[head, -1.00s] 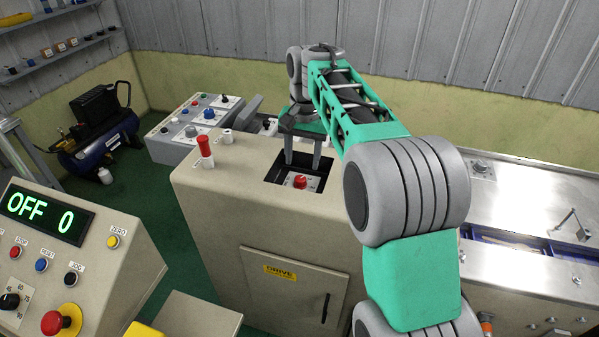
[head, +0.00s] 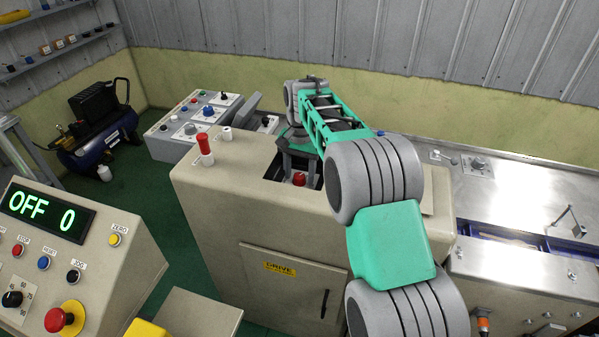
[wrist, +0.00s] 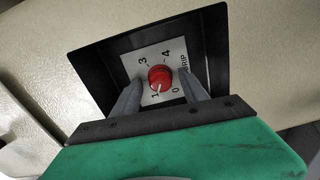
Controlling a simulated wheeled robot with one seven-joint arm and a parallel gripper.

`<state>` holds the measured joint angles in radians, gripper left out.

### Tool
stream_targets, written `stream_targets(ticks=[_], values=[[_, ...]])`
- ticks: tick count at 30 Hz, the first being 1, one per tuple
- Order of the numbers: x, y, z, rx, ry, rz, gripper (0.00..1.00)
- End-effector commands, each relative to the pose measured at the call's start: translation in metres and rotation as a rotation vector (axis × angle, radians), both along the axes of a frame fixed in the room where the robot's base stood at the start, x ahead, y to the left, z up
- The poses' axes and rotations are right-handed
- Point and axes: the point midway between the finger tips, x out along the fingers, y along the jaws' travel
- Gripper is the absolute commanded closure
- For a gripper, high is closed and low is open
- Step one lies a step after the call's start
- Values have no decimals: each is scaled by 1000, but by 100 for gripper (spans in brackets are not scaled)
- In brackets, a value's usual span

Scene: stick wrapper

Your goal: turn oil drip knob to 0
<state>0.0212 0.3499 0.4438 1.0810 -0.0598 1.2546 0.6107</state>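The red oil drip knob (wrist: 160,77) sits on a white dial plate (wrist: 152,66) inside a dark recess. The numbers 0, 1, 3, 4 and the word DRIP show in the wrist view. The knob's white mark points down, near the 1. My gripper (wrist: 161,80) is open, its two grey fingers on either side of the knob in the picture. I cannot tell whether the tips reach down beside it, and no contact shows. In the head view the knob (head: 299,179) shows below my gripper (head: 297,168), in the top of the beige cabinet.
The recess walls (wrist: 100,70) stand close around the fingers. A red-topped lever (head: 204,145) rises from the cabinet top (head: 235,165) to the left. A control panel reading OFF 0 (head: 45,213) stands at front left. A steel machine bed (head: 510,200) lies to the right.

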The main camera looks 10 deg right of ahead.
Motion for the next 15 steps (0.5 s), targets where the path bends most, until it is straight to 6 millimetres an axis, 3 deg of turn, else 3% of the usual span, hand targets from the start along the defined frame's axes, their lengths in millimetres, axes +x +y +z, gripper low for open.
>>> stream_targets(ticks=[15], values=[[0,0,0,0,0,0,91]])
